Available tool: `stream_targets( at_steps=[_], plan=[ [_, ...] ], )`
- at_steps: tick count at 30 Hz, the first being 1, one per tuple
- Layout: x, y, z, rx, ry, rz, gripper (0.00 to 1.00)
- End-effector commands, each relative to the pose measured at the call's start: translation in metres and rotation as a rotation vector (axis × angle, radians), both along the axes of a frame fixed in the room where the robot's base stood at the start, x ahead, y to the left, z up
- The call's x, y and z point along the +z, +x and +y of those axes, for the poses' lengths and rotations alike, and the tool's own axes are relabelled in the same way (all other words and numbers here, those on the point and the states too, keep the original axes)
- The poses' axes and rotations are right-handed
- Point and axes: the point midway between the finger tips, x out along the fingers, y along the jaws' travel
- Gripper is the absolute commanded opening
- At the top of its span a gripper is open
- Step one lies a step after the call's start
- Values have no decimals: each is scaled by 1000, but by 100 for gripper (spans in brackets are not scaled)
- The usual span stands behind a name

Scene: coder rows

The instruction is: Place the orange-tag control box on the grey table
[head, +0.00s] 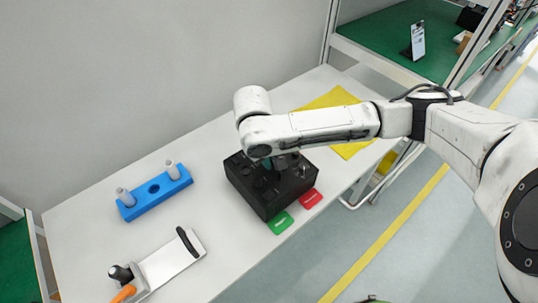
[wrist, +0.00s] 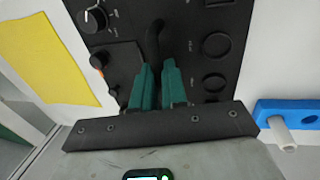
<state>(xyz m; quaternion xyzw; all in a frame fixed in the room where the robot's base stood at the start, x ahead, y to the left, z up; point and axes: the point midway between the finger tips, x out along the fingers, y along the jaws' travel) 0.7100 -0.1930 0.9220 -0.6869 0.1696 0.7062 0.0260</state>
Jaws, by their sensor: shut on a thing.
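A black control box (head: 262,196) with knobs and round fittings on its top sits on the pale grey table (head: 215,130), near its front edge. In the wrist view the box's top panel (wrist: 120,45) fills the middle, with a small orange spot at its left side. No orange tag is clearly readable. My gripper (wrist: 157,70) has green fingers closed around a black curved handle (wrist: 154,38) on the box's top. In the head view my wrist largely hides the fingers. I cannot tell whether the box is slightly lifted.
A red tag (head: 310,199) and a green tag (head: 280,222) lie beside the box at the table edge. A yellow cloth (head: 345,150) lies at the right. A blue block with pegs (head: 150,192) and a white board (head: 172,262) are at the left.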

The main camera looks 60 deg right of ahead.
Motion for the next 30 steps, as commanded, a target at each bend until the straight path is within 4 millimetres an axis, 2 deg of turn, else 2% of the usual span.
stream_targets(
  at_steps=[1,2,3,10,20,23,30],
  plan=[
    [1,0,-1,-3,-3,-1,0],
    [-1,-1,-1,-3,0,5,13],
    [-1,-1,-1,-3,0,5,17],
    [-1,-1,0,-3,0,3,38],
    [5,0,1,-1,1,0,38],
    [17,1,4,-1,2,-1,38],
    [65,4,14,1,2,-1,38]
  ],
)
